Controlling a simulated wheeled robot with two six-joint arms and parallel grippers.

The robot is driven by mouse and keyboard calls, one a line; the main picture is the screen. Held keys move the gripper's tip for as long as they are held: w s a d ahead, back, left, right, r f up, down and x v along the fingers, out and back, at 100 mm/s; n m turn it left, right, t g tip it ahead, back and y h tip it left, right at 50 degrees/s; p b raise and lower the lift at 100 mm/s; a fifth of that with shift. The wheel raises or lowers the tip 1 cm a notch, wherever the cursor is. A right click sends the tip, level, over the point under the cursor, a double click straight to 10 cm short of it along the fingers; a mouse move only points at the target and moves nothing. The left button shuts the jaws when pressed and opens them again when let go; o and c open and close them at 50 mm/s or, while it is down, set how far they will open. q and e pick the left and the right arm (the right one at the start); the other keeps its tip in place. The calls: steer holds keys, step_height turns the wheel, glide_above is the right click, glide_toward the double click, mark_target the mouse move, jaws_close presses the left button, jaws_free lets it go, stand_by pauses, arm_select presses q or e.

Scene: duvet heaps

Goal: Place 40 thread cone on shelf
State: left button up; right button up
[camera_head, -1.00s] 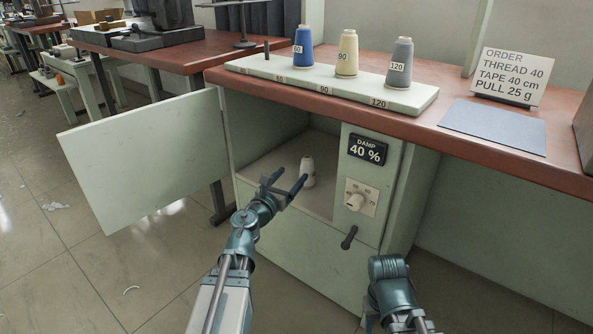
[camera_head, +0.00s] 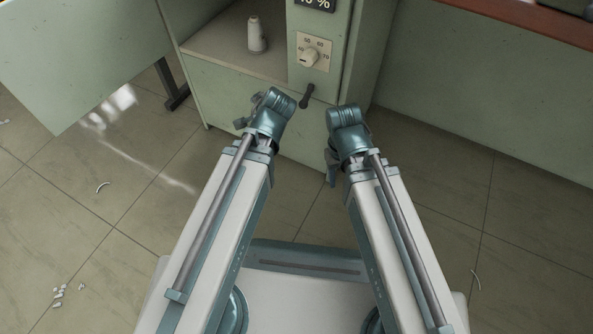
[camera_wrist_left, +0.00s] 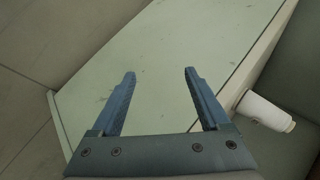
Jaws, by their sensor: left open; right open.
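A white thread cone (camera_head: 257,37) stands upright inside the open cabinet (camera_head: 218,52); no label on it is legible. In the left wrist view the white cone (camera_wrist_left: 264,111) shows at the right, outside my left fingers. My left gripper (camera_wrist_left: 157,78) is open with nothing between its fingers; in the head view its fingers are mostly hidden behind the wrist. My right gripper (camera_head: 331,170) points down in front of the cabinet, right of the cone and apart from it; only a little of its fingers shows. The shelf with the coloured cones is out of view now.
The cabinet door (camera_head: 75,55) stands open at the left. A dial (camera_head: 309,57), a dark lever (camera_head: 307,95) and the damp display (camera_head: 313,3) are on the cabinet front. The red-brown table edge (camera_head: 535,18) is at upper right. The floor is mostly clear, with small scraps.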

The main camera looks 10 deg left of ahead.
arm_select(q)
steer(key=s+d+f+n+g+h, duration=0.1)
steer(key=s+d+f+n+g, duration=0.1)
steer(key=s+d, duration=0.4)
steer(key=s+d+f+n+g+h, duration=0.2)
steer(key=s+d+g, duration=0.3)
steer(key=s, duration=0.4)
steer(key=shift+s+d+f+n+g, duration=0.3)
steer(key=shift+d+f+n, duration=0.25)
steer(key=shift+f, duration=0.35)
step_height(320, 180, up, 58)
steer(key=p, duration=5.7)
steer(key=shift+f+p, duration=0.2)
steer(key=shift+p, duration=0.15)
steer(key=shift+s, duration=0.1)
